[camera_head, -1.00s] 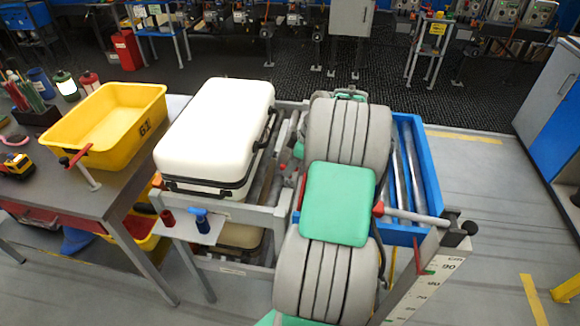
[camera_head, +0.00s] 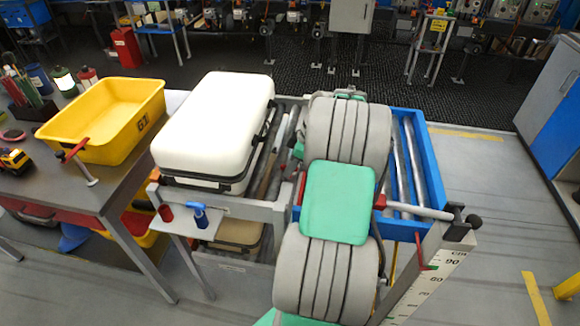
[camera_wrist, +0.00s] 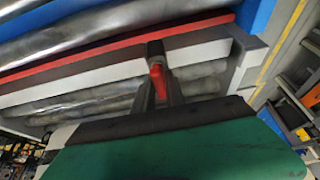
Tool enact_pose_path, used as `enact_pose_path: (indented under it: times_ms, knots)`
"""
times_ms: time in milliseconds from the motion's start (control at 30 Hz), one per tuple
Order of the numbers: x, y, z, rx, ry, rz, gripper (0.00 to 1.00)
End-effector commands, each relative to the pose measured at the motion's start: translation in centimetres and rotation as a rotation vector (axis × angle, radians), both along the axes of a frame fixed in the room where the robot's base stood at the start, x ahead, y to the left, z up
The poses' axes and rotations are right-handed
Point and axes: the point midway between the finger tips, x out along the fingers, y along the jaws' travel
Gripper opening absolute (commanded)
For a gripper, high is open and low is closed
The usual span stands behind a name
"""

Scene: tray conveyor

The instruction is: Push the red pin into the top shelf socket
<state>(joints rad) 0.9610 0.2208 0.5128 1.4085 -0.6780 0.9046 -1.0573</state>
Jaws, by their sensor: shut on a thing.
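In the wrist view my gripper (camera_wrist: 160,92) is shut on a small red piece, which looks like the red pin (camera_wrist: 159,78). The pin's far end meets a dark block (camera_wrist: 155,49) at the edge of a grey and white rail. I cannot tell whether that block is a socket or how deep the pin sits. In the head view my grey and green arm hides my gripper and the pin. I cannot make out the top shelf socket for certain in either view.
A white suitcase (camera_head: 215,120) lies on the roller conveyor (camera_head: 283,150) left of my arm. A blue-sided frame (camera_head: 428,160) with rollers stands right. A yellow bin (camera_head: 98,140) sits on the left table. A post with a scale (camera_head: 440,268) and black knob stands close on the right.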

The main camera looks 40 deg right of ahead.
Motion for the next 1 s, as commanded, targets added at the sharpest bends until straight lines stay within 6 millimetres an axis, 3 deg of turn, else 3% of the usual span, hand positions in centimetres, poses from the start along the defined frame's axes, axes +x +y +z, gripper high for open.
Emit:
enact_pose_path:
  times_ms: [167, 200, 500, 767, 867, 1000]
  knots:
    - [0.0, 0.0, -0.6, 0.0, 0.0, 0.0, 0.0]
    - [0.0, 0.0, -0.6, 0.0, 0.0, 0.0, 0.16]
    - [0.0, 0.0, -0.5, 0.0, 0.0, 0.0, 0.4]
    - [0.0, 0.0, -0.4, 0.0, 0.0, 0.0, 0.4]
    - [-0.3, -0.3, 0.6, -0.001, -0.002, 0.0, 0.4]
    - [-1.2, -1.1, 3.3, -0.003, -0.004, -0.002, 0.4]
